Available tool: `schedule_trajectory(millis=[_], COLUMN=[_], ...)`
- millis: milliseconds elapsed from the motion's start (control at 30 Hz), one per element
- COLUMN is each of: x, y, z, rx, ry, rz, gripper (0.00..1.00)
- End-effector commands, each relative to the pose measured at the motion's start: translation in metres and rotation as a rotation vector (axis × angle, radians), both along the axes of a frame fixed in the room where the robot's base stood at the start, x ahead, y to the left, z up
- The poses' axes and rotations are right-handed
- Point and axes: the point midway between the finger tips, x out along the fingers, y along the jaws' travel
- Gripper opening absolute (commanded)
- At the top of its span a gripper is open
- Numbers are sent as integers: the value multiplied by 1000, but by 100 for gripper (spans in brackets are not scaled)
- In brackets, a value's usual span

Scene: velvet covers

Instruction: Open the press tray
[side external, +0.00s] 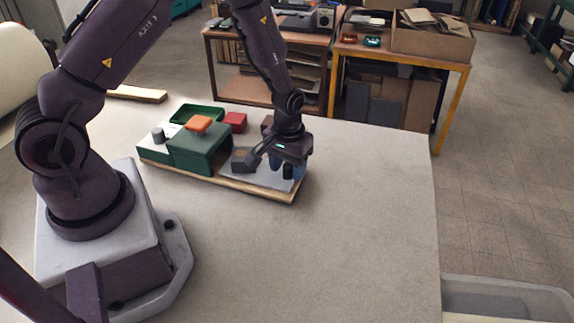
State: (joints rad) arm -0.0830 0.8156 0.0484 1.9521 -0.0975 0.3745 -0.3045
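A press set (200,148) stands on a wooden board on the table. It has a dark green block, an orange piece (199,123) on top and a green open-topped tray (196,113) behind. Which part is the press tray is unclear. A flat grey plate (262,178) lies at the board's right end. My gripper (282,172) points down over this plate, right of the green block. Its dark and bluish fingers are small here. I cannot tell whether they touch anything or how far apart they are.
A red block (235,121) sits behind the green block, and a small grey cylinder (158,134) at the left. A dark block (244,160) is beside my gripper. The pale table (340,240) is clear in front and to the right. Cluttered benches (400,60) stand behind.

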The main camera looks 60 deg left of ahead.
Motion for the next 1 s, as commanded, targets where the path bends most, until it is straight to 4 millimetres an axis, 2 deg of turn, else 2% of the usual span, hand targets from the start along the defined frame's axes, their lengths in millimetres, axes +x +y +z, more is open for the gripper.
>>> schedule_trajectory(millis=[167, 267, 367, 700, 833, 1000], x=[0, 0, 0, 0, 0, 0], y=[0, 0, 0, 0, 0, 0], z=[1, 9, 25, 99, 118, 129], rx=[0, 0, 1, 2, 1, 0], ry=[0, -1, -3, -5, -3, 0], rz=[0, 0, 0, 0, 0, 0], gripper=[51, 51, 51, 51, 51, 51])
